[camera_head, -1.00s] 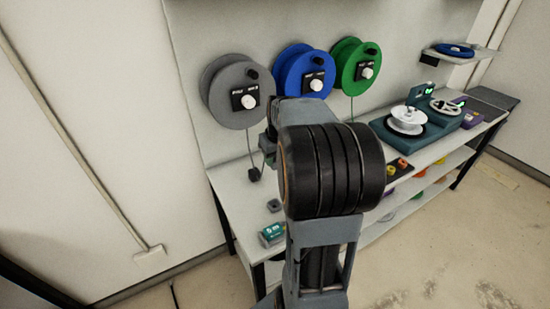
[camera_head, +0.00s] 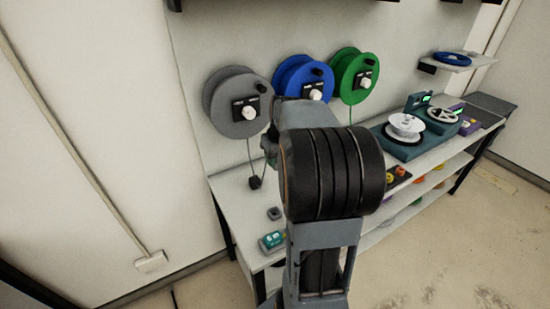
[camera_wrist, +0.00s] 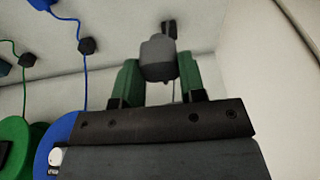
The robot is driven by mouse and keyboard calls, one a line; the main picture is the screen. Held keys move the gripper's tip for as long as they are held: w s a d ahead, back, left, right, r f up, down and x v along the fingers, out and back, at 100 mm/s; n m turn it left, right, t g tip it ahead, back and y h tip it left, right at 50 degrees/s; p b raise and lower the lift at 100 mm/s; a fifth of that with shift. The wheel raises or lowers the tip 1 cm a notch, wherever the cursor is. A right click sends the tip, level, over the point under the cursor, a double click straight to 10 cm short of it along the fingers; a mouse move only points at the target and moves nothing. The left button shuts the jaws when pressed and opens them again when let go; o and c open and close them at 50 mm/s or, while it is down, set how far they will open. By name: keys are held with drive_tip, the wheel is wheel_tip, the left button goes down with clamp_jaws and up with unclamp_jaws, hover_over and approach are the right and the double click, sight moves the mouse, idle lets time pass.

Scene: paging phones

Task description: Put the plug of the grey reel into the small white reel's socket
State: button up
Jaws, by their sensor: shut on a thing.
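The grey reel (camera_head: 226,117) is on the wall at left, with a dark plug (camera_head: 255,182) hanging below it on a cord over the bench. A dark plug (camera_wrist: 169,28) on a thin cord also shows in the wrist view, beyond my gripper. My gripper (camera_wrist: 160,72) has green fingers shut on a grey rounded thing (camera_wrist: 158,55); I cannot tell what it is. In the head view my gripper (camera_head: 269,148) is mostly hidden by my arm, near the hanging plug. A small white reel (camera_head: 405,126) sits on a teal stand at right; its socket cannot be made out.
Blue (camera_head: 300,75) and green (camera_head: 352,72) reels are on the wall right of the grey one. A small grey block (camera_head: 274,213) and teal box (camera_head: 272,240) are on the bench (camera_head: 232,193). A wall shelf (camera_head: 470,62) holds a blue ring. My arm hides the middle of the bench.

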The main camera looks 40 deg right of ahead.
drive_tip(key=s+d+p, duration=0.2)
drive_tip(key=d+p, duration=0.4)
drive_tip(key=d, duration=1.5)
drive_tip(key=shift+d, duration=0.15)
drive_tip(key=d+p, duration=0.4)
drive_tip(key=d, duration=0.4)
drive_tip(key=shift+s, duration=0.3)
